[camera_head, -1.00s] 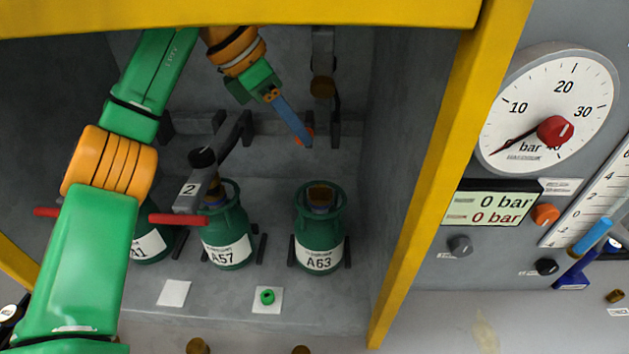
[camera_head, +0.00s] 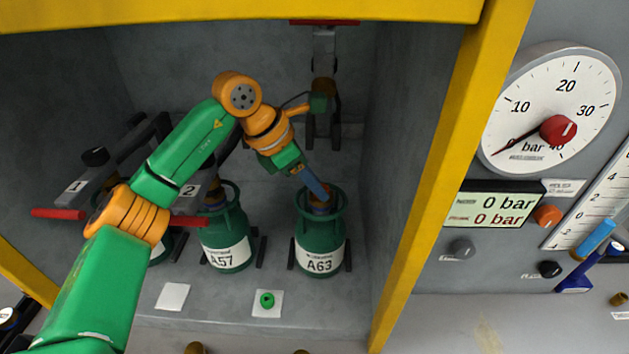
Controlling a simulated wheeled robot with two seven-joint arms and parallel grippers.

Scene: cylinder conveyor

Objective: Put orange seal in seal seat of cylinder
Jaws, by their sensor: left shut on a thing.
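The green cylinder A63 (camera_head: 320,262) stands upright in the right part of the bay, with a collar around its top. My left gripper (camera_head: 321,198) reaches down to the cylinder's top, inside the collar. Its blue fingers are shut on the orange seal, which the fingers and collar now hide almost entirely. I cannot tell whether the seal touches the seal seat. My right gripper is not in view.
Cylinder A57 (camera_head: 226,253) stands to the left, with another cylinder partly behind my arm. A green seal (camera_head: 267,300) lies on a white pad; another white pad (camera_head: 172,297) is bare. A yellow post (camera_head: 450,160) bounds the bay at right. The gauge (camera_head: 548,108) is outside it.

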